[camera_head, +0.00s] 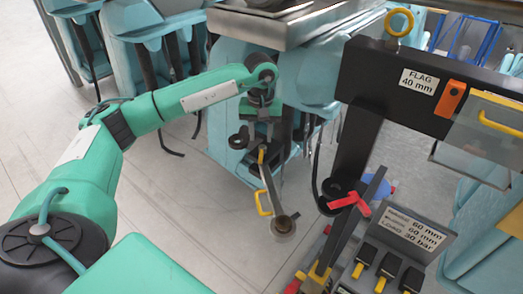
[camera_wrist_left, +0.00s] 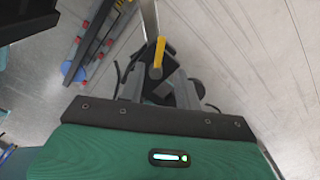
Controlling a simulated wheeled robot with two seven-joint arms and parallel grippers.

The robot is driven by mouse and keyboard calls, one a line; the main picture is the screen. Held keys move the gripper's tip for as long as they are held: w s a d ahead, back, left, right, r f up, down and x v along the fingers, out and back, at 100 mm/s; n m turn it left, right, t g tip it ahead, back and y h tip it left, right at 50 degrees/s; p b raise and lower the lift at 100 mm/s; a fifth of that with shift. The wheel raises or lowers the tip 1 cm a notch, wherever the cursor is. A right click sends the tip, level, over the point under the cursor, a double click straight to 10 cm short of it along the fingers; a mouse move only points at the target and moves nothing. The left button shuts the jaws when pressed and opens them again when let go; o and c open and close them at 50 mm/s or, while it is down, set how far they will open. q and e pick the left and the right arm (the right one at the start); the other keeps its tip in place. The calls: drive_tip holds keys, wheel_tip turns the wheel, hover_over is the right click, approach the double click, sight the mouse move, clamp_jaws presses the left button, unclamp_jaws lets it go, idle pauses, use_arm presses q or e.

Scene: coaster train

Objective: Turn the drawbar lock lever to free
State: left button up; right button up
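The drawbar (camera_head: 270,188) slants down from the front of the light-blue train car (camera_head: 229,152) to a round eye (camera_head: 283,225). A small yellow lever (camera_head: 262,156) stands at its upper end, and it also shows in the left wrist view (camera_wrist_left: 158,56), on a black mount. I take it for the lock lever. My left gripper (camera_head: 268,132) points down just above the drawbar's upper end. In the left wrist view its two grey fingers (camera_wrist_left: 159,75) look apart, with the lever ahead between them; contact is not clear. My right gripper is not in view.
A yellow handle (camera_head: 262,203) sticks out from the drawbar's side. To the right stands a dark frame (camera_head: 356,140) with a red handle (camera_head: 350,202), an orange flag piece (camera_head: 450,98) and a labelled gauge block (camera_head: 411,232). The floor left of the drawbar is clear.

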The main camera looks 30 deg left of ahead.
sight(261, 156)
use_arm(q)
wheel_tip(261, 156, down, 6)
drive_tip(key=p, duration=0.3)
drive_tip(key=shift+f, duration=0.6)
clamp_jaws()
